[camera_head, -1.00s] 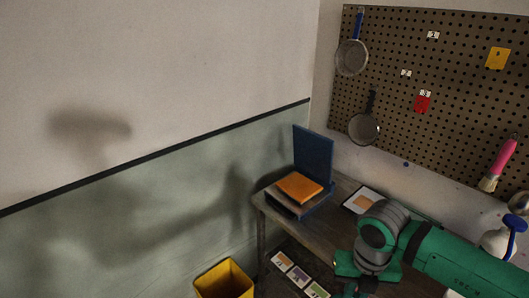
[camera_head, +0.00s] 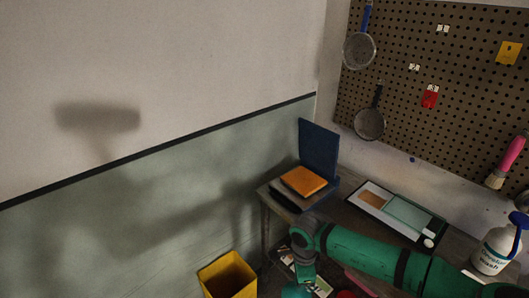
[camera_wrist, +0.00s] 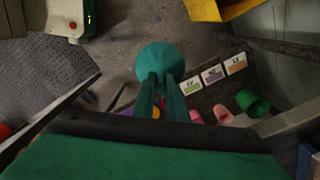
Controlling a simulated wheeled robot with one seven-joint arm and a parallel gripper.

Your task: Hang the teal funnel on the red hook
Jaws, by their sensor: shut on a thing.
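The teal funnel (camera_wrist: 158,58) shows in the wrist view with its wide round mouth beyond the fingertips. My gripper (camera_wrist: 159,88) is shut on it, the fingers at the funnel's narrow end. The funnel is held over the grey floor and the edge of a low shelf. In the head view my arm bends down in front of the bench, and I cannot make out the fingers or funnel clearly there. The red hook (camera_head: 430,96) is on a brown pegboard (camera_head: 400,110) at upper right, well above my arm. Nothing is seen hanging on it.
Two strainers (camera_head: 360,49) (camera_head: 370,123) and a pink-handled brush (camera_head: 505,163) hang on the pegboard. A yellow bucket (camera_head: 226,275) stands on the floor left of the bench. A spray bottle (camera_head: 495,250) stands at right. Picture cards (camera_wrist: 212,75) and a green cup (camera_wrist: 252,103) are on the low shelf.

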